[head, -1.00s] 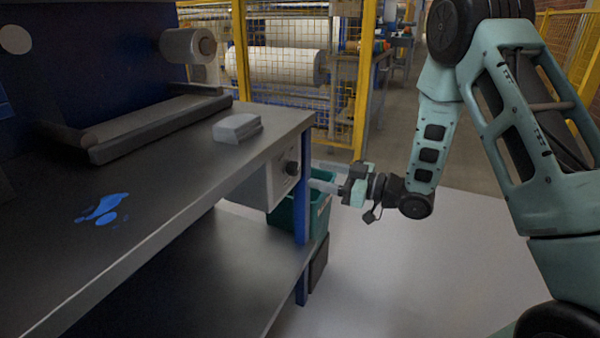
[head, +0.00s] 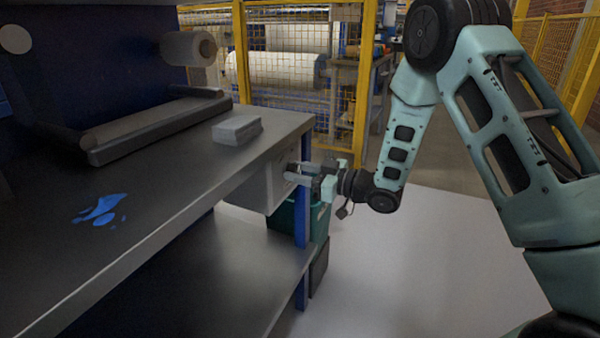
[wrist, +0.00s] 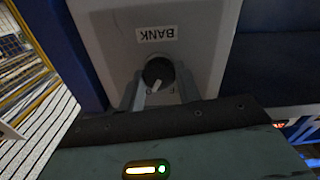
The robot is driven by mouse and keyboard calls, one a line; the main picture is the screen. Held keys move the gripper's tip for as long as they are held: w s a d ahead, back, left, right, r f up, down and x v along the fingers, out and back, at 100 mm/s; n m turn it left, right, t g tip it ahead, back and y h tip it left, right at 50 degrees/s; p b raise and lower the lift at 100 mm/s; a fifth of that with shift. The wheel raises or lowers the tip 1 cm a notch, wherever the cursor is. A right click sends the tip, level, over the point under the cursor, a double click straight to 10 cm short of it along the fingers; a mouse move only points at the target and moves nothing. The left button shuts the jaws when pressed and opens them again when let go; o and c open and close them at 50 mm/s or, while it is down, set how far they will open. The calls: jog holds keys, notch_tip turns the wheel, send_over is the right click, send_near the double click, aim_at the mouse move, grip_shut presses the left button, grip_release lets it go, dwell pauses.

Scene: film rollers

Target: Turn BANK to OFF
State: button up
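The grey box (head: 258,192) hangs under the bench top at its right end. In the wrist view the box front (wrist: 205,40) carries an upside-down BANK label (wrist: 157,34). Near it is a round black knob (wrist: 158,71), its white pointer slanting down and left in that view. Small marks beside the knob are too blurred to read. My gripper (wrist: 162,80) is open, one finger on each side of the knob; I cannot tell whether they touch it. In the head view my gripper (head: 289,173) is at the box front and hides the knob.
The bench top (head: 165,215) carries a grey block (head: 237,130) and blue stains. A blue post (head: 302,215) stands beside the box, with a green bin (head: 318,222) below and behind. A yellow mesh fence (head: 290,75) is further back. Floor to the right is clear.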

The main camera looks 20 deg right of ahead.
jog(key=shift+f+b, duration=0.1)
jog(key=shift+b, duration=0.2)
jog(key=shift+s+f+n+b, duration=0.1)
jog(key=shift+n+b, duration=4.95)
jog(key=shift+n, duration=1.05)
jog(key=o, duration=1)
jog(key=shift+c, duration=0.2)
